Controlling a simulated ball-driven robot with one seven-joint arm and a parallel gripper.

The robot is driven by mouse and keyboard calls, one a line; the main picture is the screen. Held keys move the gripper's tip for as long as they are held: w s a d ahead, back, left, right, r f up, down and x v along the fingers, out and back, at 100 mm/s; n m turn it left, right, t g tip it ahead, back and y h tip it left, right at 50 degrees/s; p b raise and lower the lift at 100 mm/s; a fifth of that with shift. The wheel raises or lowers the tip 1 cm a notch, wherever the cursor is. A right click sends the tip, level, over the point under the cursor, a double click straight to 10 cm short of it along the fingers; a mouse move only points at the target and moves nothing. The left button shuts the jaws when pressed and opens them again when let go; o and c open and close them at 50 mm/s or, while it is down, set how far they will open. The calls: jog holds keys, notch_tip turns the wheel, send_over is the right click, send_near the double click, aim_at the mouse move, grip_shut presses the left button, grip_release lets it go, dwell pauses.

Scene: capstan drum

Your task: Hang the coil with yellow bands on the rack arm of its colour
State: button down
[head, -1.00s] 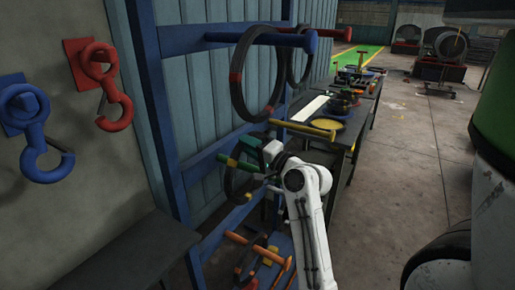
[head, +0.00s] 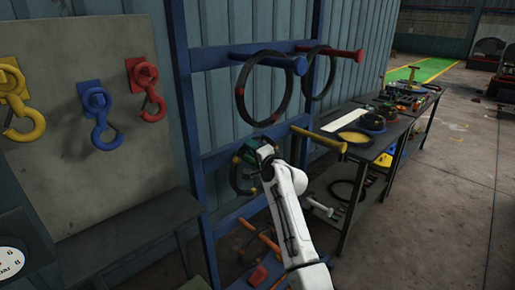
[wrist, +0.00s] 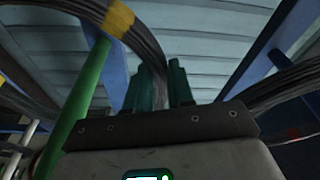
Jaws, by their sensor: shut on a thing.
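My gripper (head: 262,152) is shut on a dark wire coil (head: 233,178), at the lower part of the blue rack. In the wrist view the dark fingers (wrist: 165,85) pinch the coil's strand (wrist: 148,50), and a yellow band (wrist: 118,18) shows on it. Much of the coil is hidden behind my arm in the head view. The yellow rack arm (head: 320,138) sticks out to the right of my gripper, its near end bare. A green rack arm (wrist: 85,110) passes left of the fingers in the wrist view; whether the coil is around it I cannot tell.
A coil with red bands (head: 240,92) hangs on the blue arm (head: 270,60) above. Another coil (head: 310,90) hangs by the red arm (head: 335,52). Lower arms show beneath. A cluttered bench (head: 375,150) stands right; floor (head: 450,200) there is clear.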

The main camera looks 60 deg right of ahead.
jog(key=s+d+b+v, duration=0.1)
jog(key=d+v, duration=0.2)
jog(key=v, duration=1.1)
jog(key=s+d+f+b+v, duration=0.1)
jog(key=s+d+v, duration=0.1)
jog(key=v, duration=1.3)
jog(key=shift+d, duration=0.65)
